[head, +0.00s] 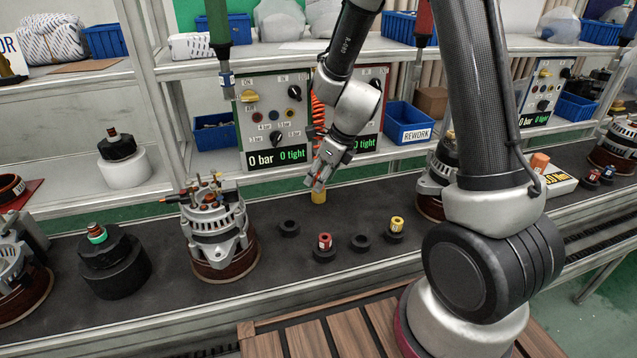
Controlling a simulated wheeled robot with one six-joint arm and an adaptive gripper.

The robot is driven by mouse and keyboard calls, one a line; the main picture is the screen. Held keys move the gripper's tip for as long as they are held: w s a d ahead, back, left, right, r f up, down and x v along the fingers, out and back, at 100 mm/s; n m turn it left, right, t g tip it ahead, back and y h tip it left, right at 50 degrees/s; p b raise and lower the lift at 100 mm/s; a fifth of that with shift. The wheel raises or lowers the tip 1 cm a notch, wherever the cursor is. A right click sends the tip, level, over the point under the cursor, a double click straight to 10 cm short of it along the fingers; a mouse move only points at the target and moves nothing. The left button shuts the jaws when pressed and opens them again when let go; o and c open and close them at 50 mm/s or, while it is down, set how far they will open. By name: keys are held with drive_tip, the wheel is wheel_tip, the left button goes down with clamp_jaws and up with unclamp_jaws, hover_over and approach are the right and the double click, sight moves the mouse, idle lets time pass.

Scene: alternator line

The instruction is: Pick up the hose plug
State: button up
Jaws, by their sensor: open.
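My gripper (319,184) is open and points down over the back of the dark bench. A small yellow cylinder (319,197) is right at its fingertips; I cannot tell whether the fingers touch it. An orange coiled hose (318,112) hangs behind my wrist, and its lower end is hidden. The yellow cylinder may be the hose plug, but I cannot tell for sure. A red plug (324,241) and a yellow plug (396,224) stand upright in black round holders nearer the front edge.
An alternator (216,226) stands left of my gripper on a brown round base. Two empty black rings (289,228) (360,242) lie on the bench. A control panel (277,120) reading "0 bar" and a blue REWORK bin (409,123) stand behind.

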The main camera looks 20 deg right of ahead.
drive_tip(key=shift+x, duration=1)
drive_tip(key=c, duration=1)
wheel_tip(320, 180, up, 10)
drive_tip(key=shift+r, duration=0.1)
